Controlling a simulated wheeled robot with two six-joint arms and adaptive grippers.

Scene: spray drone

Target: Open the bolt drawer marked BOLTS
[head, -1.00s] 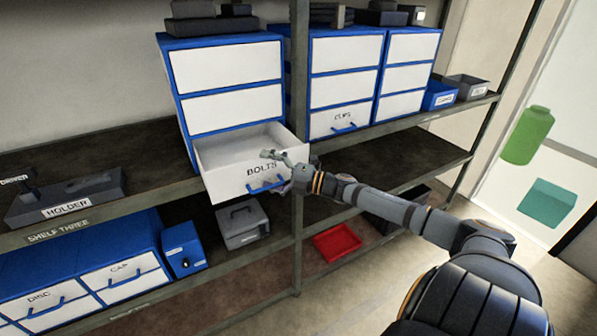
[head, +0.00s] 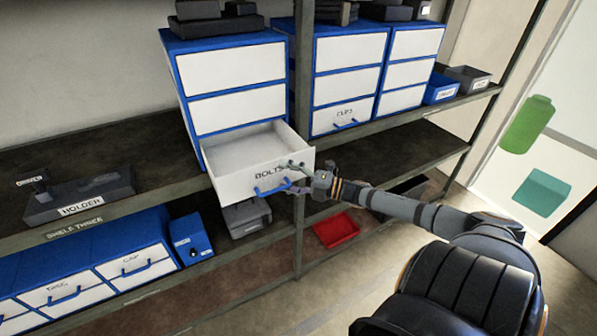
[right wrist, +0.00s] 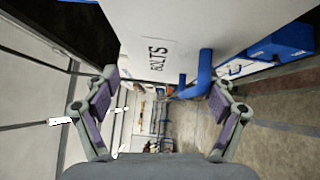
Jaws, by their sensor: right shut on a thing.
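The white drawer marked BOLTS (head: 235,187) is pulled well out of its blue cabinet (head: 180,92), and its pale inside shows from above. Its front also shows in the right wrist view (right wrist: 152,25), with the label turned sideways. My right gripper (head: 296,178) is at the right part of the drawer front and shut on the blue handle (head: 265,190). In the right wrist view the handle (right wrist: 205,75) lies near the right finger. My left gripper is not in view.
A shelf post (head: 302,80) stands just right of the cabinet. A grey case (head: 248,219) sits on the shelf below the drawer, with a red tray (head: 336,230) to its right. A holder (head: 80,200) is at left. Open floor lies in front.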

